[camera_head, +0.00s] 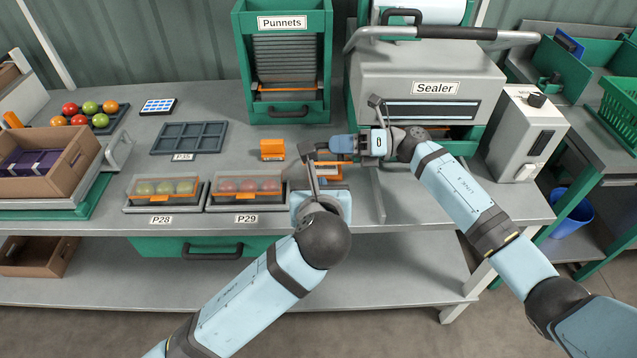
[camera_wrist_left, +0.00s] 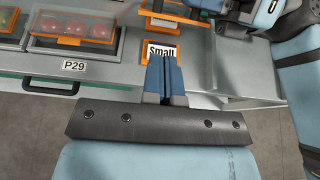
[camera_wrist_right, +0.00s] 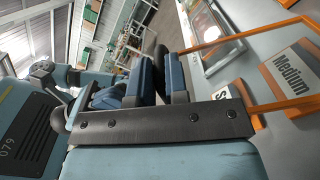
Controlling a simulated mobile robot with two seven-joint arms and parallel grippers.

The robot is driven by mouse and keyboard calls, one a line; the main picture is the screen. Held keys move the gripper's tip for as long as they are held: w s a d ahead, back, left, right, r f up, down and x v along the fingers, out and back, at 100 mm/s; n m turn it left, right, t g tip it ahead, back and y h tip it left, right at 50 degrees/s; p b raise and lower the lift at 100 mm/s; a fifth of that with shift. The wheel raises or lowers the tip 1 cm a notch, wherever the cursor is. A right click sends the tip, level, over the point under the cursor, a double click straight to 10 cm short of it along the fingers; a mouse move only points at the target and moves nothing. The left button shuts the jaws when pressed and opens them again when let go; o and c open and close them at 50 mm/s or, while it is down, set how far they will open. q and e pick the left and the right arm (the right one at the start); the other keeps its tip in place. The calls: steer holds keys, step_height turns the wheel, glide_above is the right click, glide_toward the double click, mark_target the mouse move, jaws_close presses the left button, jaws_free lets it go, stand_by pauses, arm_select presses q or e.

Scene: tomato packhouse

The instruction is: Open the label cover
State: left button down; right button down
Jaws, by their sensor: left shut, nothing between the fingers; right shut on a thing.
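The orange-framed label holder (camera_head: 328,163) is at the bench's front edge, mostly hidden by my arms in the head view. Its "Small" label (camera_wrist_left: 161,50) shows in the left wrist view, and its "Medium" label (camera_wrist_right: 293,70) in the right wrist view. A thin orange frame (camera_wrist_right: 235,34), seemingly the cover's, spans near my right fingers; its angle is unclear. My right gripper (camera_head: 342,144) is shut on a dark piece (camera_wrist_right: 161,56), probably the cover's grip. My left gripper (camera_wrist_left: 163,62) is shut and empty, its tips just in front of the "Small" label.
The sealer (camera_head: 425,75) stands behind my right gripper. Covered tomato punnets (camera_head: 245,188) sit left of my left wrist. A small orange block (camera_head: 272,149), a grey tray (camera_head: 188,138) and the punnet dispenser (camera_head: 284,62) are further back. The bench between them is clear.

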arm_select(q)
steer(key=w+f, duration=0.1)
steer(key=w, duration=0.9)
steer(key=shift+a+f, duration=0.15)
steer(key=shift+a, duration=0.05)
arm_select(e)
steer(key=shift+s+a, duration=0.1)
steer(key=shift+a, duration=0.05)
arm_select(q)
steer(key=shift+w, duration=0.1)
arm_select(e)
steer(key=shift+s, duration=0.1)
